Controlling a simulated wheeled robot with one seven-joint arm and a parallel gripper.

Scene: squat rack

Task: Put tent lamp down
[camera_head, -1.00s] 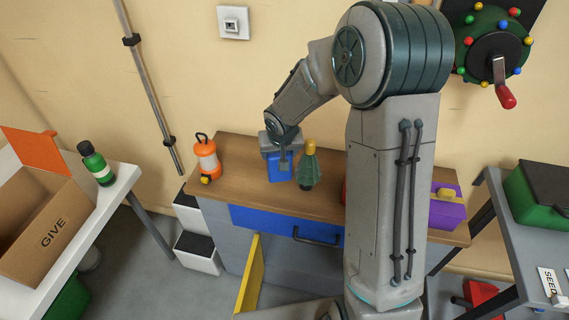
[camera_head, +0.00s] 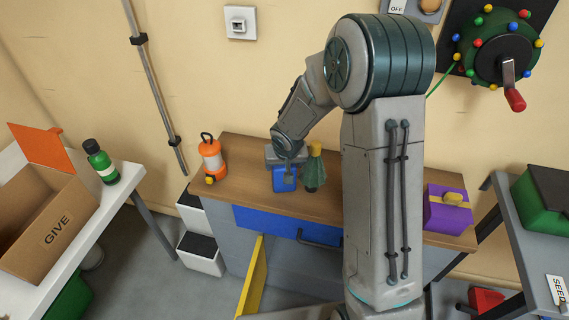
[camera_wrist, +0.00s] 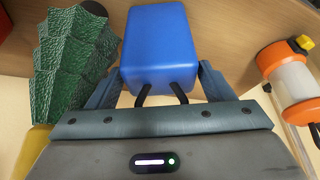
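An orange and white lantern (camera_head: 212,161) with a dark loop handle and a yellow knob stands upright at the left end of the wooden counter; it also shows at the right of the wrist view (camera_wrist: 294,84). My gripper (camera_head: 286,165) is right of it, pointing down over the counter. Its fingers lie along both sides of a blue box-shaped thing (camera_wrist: 160,45) with dark loops, also visible in the head view (camera_head: 284,181). The fingers seem closed on it. Whether this blue thing is the tent lamp, and whether it touches the counter, I cannot tell.
A green tree-like thing (camera_head: 314,172) with a yellow end stands close right of the blue thing. A purple box (camera_head: 447,210) is at the counter's right end. Counter (camera_head: 240,192) between lantern and gripper is bare. A yellow panel (camera_head: 254,279) stands below.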

